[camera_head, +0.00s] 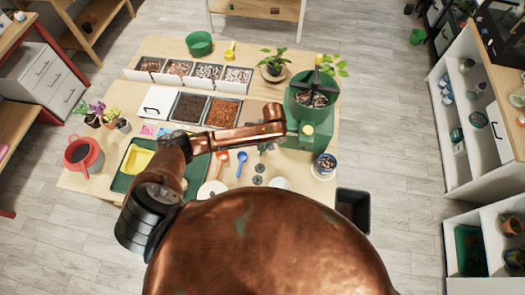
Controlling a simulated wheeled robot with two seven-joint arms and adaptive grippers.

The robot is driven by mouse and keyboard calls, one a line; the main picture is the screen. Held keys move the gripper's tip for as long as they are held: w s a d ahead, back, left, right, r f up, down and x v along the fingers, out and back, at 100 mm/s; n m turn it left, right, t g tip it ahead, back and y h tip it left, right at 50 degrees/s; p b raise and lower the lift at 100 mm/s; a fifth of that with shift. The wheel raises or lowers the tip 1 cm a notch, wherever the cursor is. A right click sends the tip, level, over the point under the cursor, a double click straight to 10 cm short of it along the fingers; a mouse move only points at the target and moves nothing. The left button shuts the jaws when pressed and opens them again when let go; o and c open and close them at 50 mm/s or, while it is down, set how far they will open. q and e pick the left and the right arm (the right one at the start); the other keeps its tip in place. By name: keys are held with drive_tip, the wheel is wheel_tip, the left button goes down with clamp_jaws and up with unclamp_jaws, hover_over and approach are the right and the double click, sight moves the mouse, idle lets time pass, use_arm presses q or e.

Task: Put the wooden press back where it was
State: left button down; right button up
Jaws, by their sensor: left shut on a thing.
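My left arm comes in from the left, and its copper wrist reaches over the middle of the table. My left gripper (268,147) is below the wrist end, mostly hidden by it, and shut. The wooden press in it is too small and covered to make out. The wrist end is just left of a large green pot (295,108) with pebbly filling and a dark upright piece in it. A green stand with a pale round knob (307,130) is just below the pot. My right gripper is out of view.
The wooden table (85,181) carries open bins (222,112), a green tray with a yellow tray (137,160), a red pot (83,154), a blue scoop (242,157) and potted plants (273,62). A black bin (354,208) stands by its right edge. Shelves (480,110) line the right.

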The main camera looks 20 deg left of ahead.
use_arm(q)
drive_tip(key=shift+f, duration=2.05)
drive_tip(key=c, duration=2.1)
unclamp_jaws()
drive_tip(key=shift+f, duration=0.1)
drive_tip(key=r, duration=0.4)
drive_tip(key=d+r, duration=0.1)
drive_tip(key=r, duration=0.3)
drive_tip(key=d+r, duration=0.1)
drive_tip(key=r, duration=0.3)
drive_tip(key=shift+w, duration=0.25)
